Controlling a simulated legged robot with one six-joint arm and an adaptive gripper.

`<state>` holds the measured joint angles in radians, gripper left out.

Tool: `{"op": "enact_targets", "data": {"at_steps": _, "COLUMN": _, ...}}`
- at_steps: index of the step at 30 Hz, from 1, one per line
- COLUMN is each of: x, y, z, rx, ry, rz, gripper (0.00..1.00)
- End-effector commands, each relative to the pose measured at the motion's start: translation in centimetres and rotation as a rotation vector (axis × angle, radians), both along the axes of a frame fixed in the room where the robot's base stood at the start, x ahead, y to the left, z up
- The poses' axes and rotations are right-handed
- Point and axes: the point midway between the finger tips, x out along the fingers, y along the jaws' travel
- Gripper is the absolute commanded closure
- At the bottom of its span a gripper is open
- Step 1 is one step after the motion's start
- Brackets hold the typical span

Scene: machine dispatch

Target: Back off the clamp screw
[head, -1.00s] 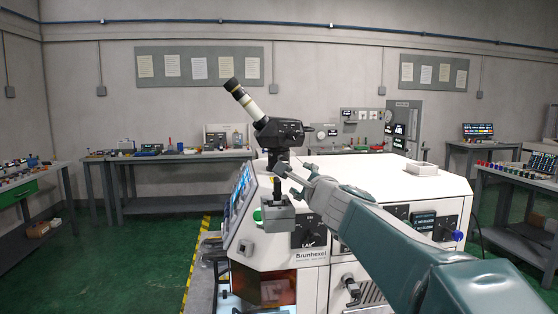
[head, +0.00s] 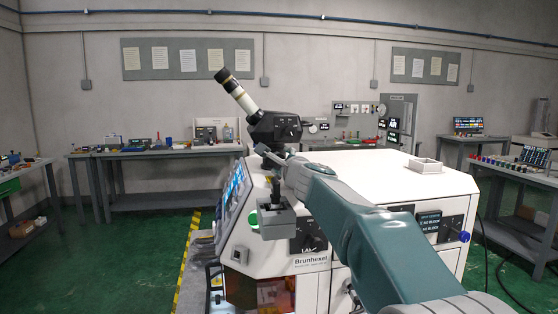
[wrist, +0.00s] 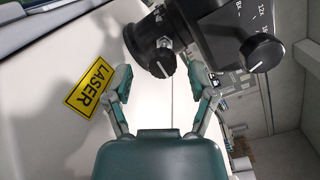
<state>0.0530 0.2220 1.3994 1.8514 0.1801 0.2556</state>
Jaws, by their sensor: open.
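A black microscope-like head (head: 275,128) with an angled eyepiece tube (head: 240,95) stands on the white machine. In the wrist view, a small black knob with a white mark (wrist: 162,62), likely the clamp screw, sticks out of the black collar. A larger black knob (wrist: 262,53) with a white mark sits to its right, below a printed scale. My gripper (wrist: 166,82) is open, its two fingers on either side of the small knob. Whether they touch it I cannot tell. In the head view, my gripper (head: 272,157) is just below the black head, partly hidden by my arm.
A yellow LASER label (wrist: 90,85) is on the white surface left of my gripper. A grey block with a lever (head: 277,219) and a green button (head: 253,220) are on the machine's front. A small white tray (head: 425,172) lies on its top. Benches line the back wall.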

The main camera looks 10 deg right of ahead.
Motion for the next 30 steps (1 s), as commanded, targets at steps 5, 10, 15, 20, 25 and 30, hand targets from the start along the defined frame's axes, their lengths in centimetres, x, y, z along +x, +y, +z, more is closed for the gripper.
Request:
{"op": "enact_targets", "data": {"at_steps": 5, "x": 1.9, "y": 0.2, "z": 0.0, "rx": 0.000, "ry": 0.000, "rz": 0.001, "gripper": 0.28}}
{"op": "enact_targets", "data": {"at_steps": 10, "x": 2.5, "y": 0.3, "z": 0.1, "rx": 0.000, "ry": -0.001, "rz": 0.000, "gripper": 0.28}}
{"op": "enact_targets", "data": {"at_steps": 15, "x": 2.5, "y": 0.3, "z": 0.1, "rx": 0.000, "ry": -0.001, "rz": 0.000, "gripper": 0.28}}
{"op": "enact_targets", "data": {"at_steps": 20, "x": 2.5, "y": 0.3, "z": 0.1, "rx": 0.000, "ry": -0.001, "rz": 0.001, "gripper": 0.73}}
{"op": "enact_targets", "data": {"at_steps": 25, "x": 2.6, "y": 0.3, "z": 0.0, "rx": 0.001, "ry": 0.001, "rz": 0.001, "gripper": 1.00}}
{"op": "enact_targets", "data": {"at_steps": 30, "x": 2.6, "y": 0.3, "z": -0.1, "rx": -0.005, "ry": 0.001, "rz": 0.001, "gripper": 1.00}}
